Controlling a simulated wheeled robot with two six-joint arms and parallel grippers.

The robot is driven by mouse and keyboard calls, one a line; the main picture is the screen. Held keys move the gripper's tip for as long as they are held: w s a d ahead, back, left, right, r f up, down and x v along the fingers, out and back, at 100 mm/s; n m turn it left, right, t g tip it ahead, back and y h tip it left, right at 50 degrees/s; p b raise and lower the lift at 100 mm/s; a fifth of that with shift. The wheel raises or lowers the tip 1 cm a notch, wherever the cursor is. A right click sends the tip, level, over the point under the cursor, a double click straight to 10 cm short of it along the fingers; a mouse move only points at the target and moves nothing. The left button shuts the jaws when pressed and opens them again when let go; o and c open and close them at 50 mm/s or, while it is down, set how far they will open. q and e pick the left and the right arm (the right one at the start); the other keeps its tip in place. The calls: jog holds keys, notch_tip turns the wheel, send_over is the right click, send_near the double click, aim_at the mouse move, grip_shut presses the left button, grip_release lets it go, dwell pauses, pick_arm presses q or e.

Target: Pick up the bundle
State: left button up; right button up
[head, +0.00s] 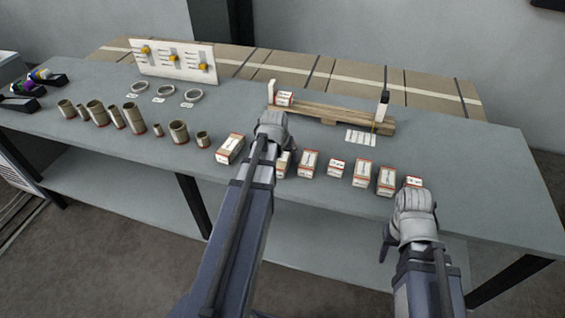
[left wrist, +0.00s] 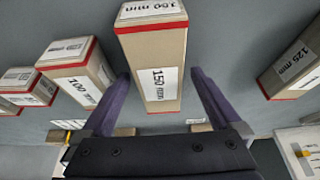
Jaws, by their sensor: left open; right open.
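The task's bundle seems to be one of the kraft-brown boxes with red edges and white labels; which one is not shown. In the left wrist view, a box labelled 150 mm (left wrist: 157,75) stands between the fingers of my open left gripper (left wrist: 162,92), with no clear contact. In the head view, this seems to be the box (head: 284,166) partly hidden by my left arm. My right gripper (head: 386,242) is open and empty, low at the table's front edge.
A box labelled 100 (left wrist: 80,75) and a 125 mm box (left wrist: 292,68) flank it. Several boxes (head: 362,172) line the table's front right (head: 480,200). Brown tubes (head: 97,112) stand left. A wooden rack (head: 330,113) lies behind, with a white board (head: 172,61) further left.

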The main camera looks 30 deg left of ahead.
pick_arm(q)
jog(key=shift+r, duration=0.1)
grip_shut()
dwell(0.7)
